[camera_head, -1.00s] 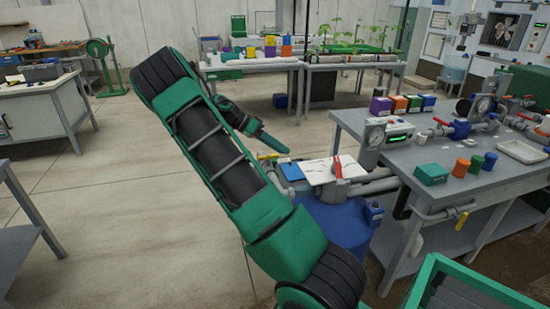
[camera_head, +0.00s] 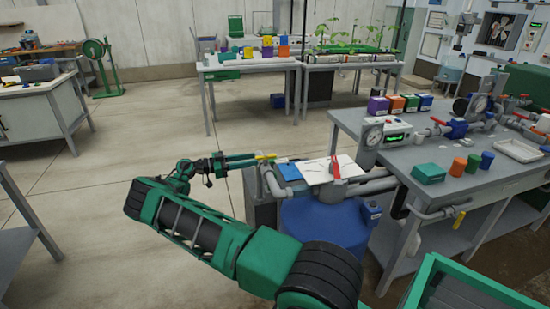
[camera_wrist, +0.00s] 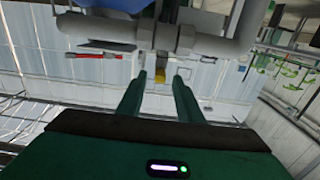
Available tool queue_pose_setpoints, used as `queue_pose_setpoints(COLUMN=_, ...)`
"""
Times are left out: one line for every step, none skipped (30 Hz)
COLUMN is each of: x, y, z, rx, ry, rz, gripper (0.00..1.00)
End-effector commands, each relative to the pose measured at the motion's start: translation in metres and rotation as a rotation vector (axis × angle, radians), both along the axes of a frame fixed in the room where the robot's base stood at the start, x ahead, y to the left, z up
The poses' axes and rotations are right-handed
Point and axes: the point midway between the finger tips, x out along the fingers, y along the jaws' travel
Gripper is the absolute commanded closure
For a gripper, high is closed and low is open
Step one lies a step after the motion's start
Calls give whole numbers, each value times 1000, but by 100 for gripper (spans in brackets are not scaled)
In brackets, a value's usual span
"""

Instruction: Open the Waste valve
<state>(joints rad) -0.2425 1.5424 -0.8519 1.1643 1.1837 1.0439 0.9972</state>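A valve with a yellow handle (camera_head: 265,156) sits on grey pipework at the left end of the skid, beside the blue tank. No label on it is readable, so I cannot tell whether it is the Waste valve. My gripper (camera_head: 257,161) is level with it, just to its left, fingers pointing right at the handle. In the wrist view my gripper (camera_wrist: 159,75) is open, two green fingers apart with nothing held. The yellow handle (camera_wrist: 160,76) shows between the fingertips, seemingly just beyond them. A grey pipe crosses above it.
A red-handled valve (camera_head: 336,166) stands by a white board (camera_head: 318,170) above the blue tank (camera_head: 325,225). Another yellow handle (camera_head: 460,220) hangs below the grey bench (camera_head: 490,180). More red-handled valves are on the bench. The floor left of my arm is clear.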

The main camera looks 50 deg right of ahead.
Motion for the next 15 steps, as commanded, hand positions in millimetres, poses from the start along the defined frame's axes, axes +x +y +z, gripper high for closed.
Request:
queue_pose_setpoints(x=-1, y=-2, z=-1, rx=-2, ry=2, rz=2, gripper=67)
queue_pose_setpoints(x=-2, y=-4, z=-1, rx=-4, ry=3, rz=2, gripper=67)
queue_pose_setpoints(x=-4, y=-7, z=0, rx=-4, ry=3, rz=2, gripper=67)
queue_pose_setpoints(x=-6, y=-10, z=0, rx=-4, ry=4, rz=1, gripper=67)
queue_pose_setpoints(x=-8, y=-13, z=0, rx=-2, ry=4, rz=0, gripper=67)
queue_pose_setpoints(x=-11, y=-17, z=0, rx=-1, ry=4, rz=1, gripper=67)
queue_pose_setpoints(x=-13, y=-21, z=0, rx=1, ry=3, rz=1, gripper=67)
queue_pose_setpoints(x=-16, y=-25, z=0, rx=0, ry=4, rz=2, gripper=67)
queue_pose_setpoints(x=-19, y=-31, z=0, rx=-1, ry=4, rz=2, gripper=67)
queue_pose_setpoints(x=-22, y=-34, z=0, rx=-1, ry=3, rz=3, gripper=67)
queue_pose_setpoints(x=-25, y=-39, z=0, rx=-1, ry=3, rz=3, gripper=67)
queue_pose_setpoints(x=-28, y=-44, z=0, rx=1, ry=3, rz=5, gripper=67)
queue_pose_setpoints(x=-31, y=-49, z=0, rx=0, ry=4, rz=5, gripper=67)
queue_pose_setpoints(x=-34, y=-53, z=0, rx=-1, ry=4, rz=5, gripper=67)
queue_pose_setpoints(x=-36, y=-58, z=0, rx=-2, ry=4, rz=7, gripper=67)
